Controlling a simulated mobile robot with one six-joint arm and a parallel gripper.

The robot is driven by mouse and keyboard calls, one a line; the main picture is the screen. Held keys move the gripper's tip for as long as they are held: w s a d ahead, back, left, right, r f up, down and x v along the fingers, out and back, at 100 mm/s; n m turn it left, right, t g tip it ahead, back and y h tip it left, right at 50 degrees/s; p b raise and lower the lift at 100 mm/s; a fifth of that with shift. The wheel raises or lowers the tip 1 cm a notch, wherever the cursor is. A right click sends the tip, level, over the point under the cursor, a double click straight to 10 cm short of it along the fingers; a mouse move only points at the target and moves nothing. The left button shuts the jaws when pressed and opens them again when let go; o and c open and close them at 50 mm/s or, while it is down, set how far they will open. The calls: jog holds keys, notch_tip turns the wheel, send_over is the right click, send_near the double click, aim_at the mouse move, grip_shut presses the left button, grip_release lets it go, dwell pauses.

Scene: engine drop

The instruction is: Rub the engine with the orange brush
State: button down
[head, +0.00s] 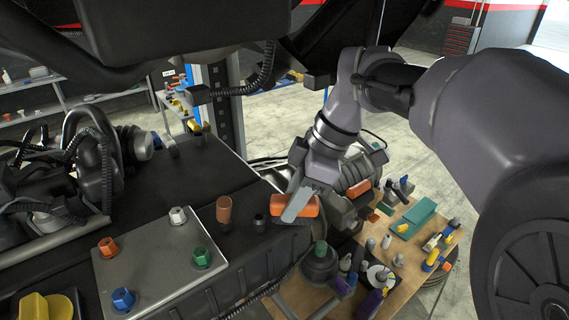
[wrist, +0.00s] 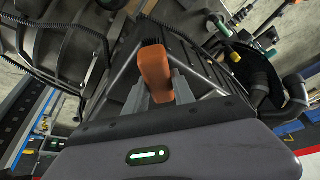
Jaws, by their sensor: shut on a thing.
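My gripper (head: 298,206) is shut on the orange brush (head: 310,203) just right of the dark engine (head: 190,180), above its right edge. In the wrist view the brush (wrist: 155,72) stands between the two grey fingers, with dark bristles at its far end. The engine's top carries a grey plate (head: 150,265) with orange, white, green and blue bolts. An orange-brown cup-like part (head: 224,210) and a small dark knob (head: 258,221) stand between the plate and the brush. I cannot tell whether the bristles touch the engine.
A wooden-topped table (head: 340,300) at the lower right holds bottles, a teal piece (head: 415,217) and several small tools. Hoses and pipes (head: 95,160) rise at the left of the engine. A dark body hangs overhead (head: 160,30). Open floor (head: 265,130) shows behind.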

jog(key=shift+f, duration=0.15)
jog(key=shift+w+a+r+p, duration=0.2)
jog(key=shift+w+a+p, duration=0.15)
jog(key=shift+w, duration=0.1)
jog(key=shift+w+a+f+p, duration=0.1)
jog(key=shift+w+a+p, duration=0.2)
jog(key=shift+w+a, duration=0.4)
jog(key=shift+w+a+f+p, duration=0.1)
jog(key=shift+w+a+p, duration=0.25)
jog(key=shift+w, duration=0.55)
jog(key=shift+w+a+r+p, duration=0.1)
jog(key=shift+w+a+p, duration=0.4)
jog(key=shift+w, duration=0.25)
jog(key=shift+a+r, duration=0.1)
jog(key=shift+a, duration=0.1)
jog(key=shift+r+p, duration=0.1)
jog(key=shift+p, duration=0.2)
